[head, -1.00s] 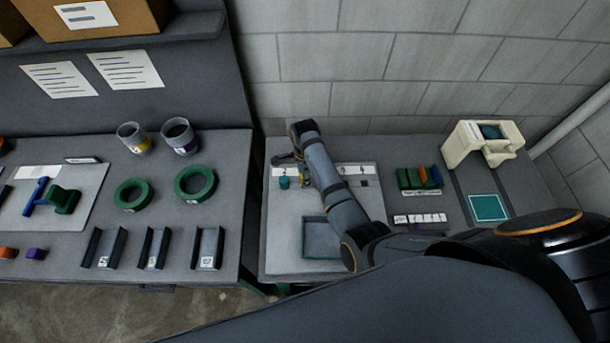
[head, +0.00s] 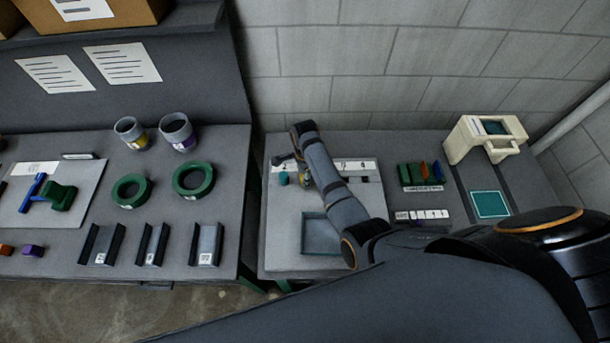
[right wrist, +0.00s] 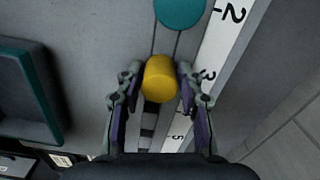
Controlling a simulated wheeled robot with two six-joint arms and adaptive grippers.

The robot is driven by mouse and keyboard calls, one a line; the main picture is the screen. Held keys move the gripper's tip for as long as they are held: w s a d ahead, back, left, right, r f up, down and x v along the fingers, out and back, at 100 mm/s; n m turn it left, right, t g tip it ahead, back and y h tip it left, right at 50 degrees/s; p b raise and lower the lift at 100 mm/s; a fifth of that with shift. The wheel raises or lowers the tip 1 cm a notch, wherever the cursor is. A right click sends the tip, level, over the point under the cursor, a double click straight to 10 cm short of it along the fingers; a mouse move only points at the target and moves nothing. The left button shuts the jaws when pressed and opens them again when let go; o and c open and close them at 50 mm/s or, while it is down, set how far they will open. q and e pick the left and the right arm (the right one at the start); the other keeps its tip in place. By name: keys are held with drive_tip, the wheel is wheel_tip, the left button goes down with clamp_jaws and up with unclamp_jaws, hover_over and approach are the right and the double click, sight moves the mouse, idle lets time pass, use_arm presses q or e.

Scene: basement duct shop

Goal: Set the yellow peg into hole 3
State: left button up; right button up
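The yellow peg (right wrist: 160,80) is between the two fingertips of my right gripper (right wrist: 160,76), which close against its sides. It is beside the label 3 on the white number strip (right wrist: 222,40); whether its lower end is in a hole or above it is hidden. A teal peg (right wrist: 180,10) stands nearer the label 2. In the head view my right gripper (head: 303,172) is over the board (head: 283,235), largely covered by my arm, and the teal peg (head: 284,178) is just left of it. My left gripper is not in view.
A teal-rimmed tray (head: 304,235) lies on the board's near part and shows in the right wrist view (right wrist: 45,85). A second bench (head: 150,200) is at left.

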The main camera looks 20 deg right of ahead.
drive_tip(key=shift+o, duration=1.3)
drive_tip(key=shift+r, duration=0.1)
wheel_tip(320, 180, up, 7)
drive_tip(key=shift+r, duration=0.2)
